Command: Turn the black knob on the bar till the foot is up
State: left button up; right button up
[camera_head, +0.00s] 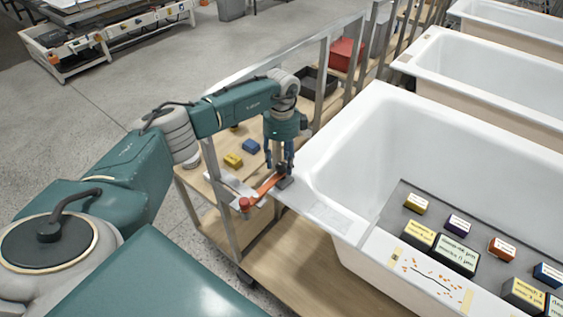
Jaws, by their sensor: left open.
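An orange bar (265,187) lies between the shelf cart and the near left corner of the white bathtub's rim. A red round end (244,203) is at its left. A dark block (285,183) is at its right end, by the tub rim. A small dark part, which looks like the black knob (282,168), sits on the bar's right part, partly hidden by my fingers. My left gripper (280,164) points down over it, open, with its fingers about the knob. I cannot tell whether they touch it, nor whether the foot is up. My right gripper is out of view.
The white bathtub (345,125) holds a dark tray (393,213) with several labelled blocks. A wooden shelf cart (222,183) with upright metal posts stands close around my left arm, carrying a yellow block (233,160) and a blue block (251,146). More tubs stand behind. Open floor lies left.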

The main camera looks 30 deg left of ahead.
aim_at(281, 164)
pick_arm(q)
notch_tip(281, 164, up, 11)
dwell(0.3)
dwell(0.4)
